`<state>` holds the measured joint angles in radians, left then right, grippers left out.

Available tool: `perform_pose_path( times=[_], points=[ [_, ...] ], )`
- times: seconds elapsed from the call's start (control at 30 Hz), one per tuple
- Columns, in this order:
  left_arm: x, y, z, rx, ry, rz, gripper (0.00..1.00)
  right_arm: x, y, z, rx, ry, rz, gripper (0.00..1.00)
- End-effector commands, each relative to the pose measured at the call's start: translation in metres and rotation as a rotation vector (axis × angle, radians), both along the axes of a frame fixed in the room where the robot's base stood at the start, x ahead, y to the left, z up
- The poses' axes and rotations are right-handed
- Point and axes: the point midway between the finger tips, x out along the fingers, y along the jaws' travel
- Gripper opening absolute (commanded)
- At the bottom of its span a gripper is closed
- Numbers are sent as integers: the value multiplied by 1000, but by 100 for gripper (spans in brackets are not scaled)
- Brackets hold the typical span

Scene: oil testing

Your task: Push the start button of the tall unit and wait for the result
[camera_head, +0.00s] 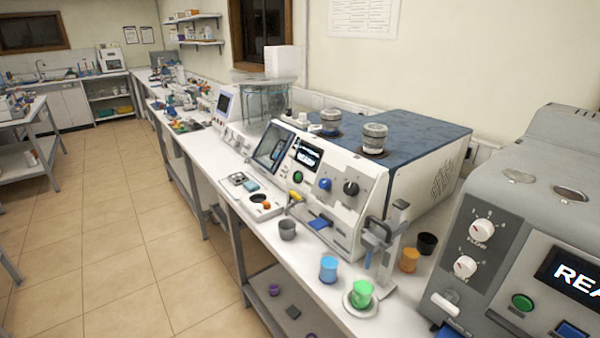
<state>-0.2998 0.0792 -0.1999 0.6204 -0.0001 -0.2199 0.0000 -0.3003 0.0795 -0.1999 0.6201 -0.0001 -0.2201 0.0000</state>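A large grey machine (545,215) stands at the right edge, cut off by the frame. Its front has two white dials, a green round button (522,302) and a dark display (575,278) whose visible letters read "REA". A white machine (335,200) with a blue top stands left of it on the bench. It has a small display (308,155), a green round button (298,177), a blue knob and a black knob. I cannot tell for certain which of the two is the tall unit. Neither of my grippers is in view.
On the white bench (300,255) stand a grey cup (287,229), a blue cup (328,268), a green cup (362,292) on a saucer, an orange cup (409,260) and a black cup (427,244). A grey stand (383,245) rises between machines. The tiled floor (125,240) at left is clear.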

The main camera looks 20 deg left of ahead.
Motion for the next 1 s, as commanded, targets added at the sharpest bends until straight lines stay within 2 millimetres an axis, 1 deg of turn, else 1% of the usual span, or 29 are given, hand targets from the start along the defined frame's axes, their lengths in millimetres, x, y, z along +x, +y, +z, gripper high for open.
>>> perform_pose_path(
  times=[0.07,0.47,0.5,1.0],
  points=[
    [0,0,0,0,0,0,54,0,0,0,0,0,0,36],
    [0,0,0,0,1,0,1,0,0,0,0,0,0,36],
    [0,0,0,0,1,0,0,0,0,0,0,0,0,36],
    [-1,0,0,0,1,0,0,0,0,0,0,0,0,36]
  ],
)
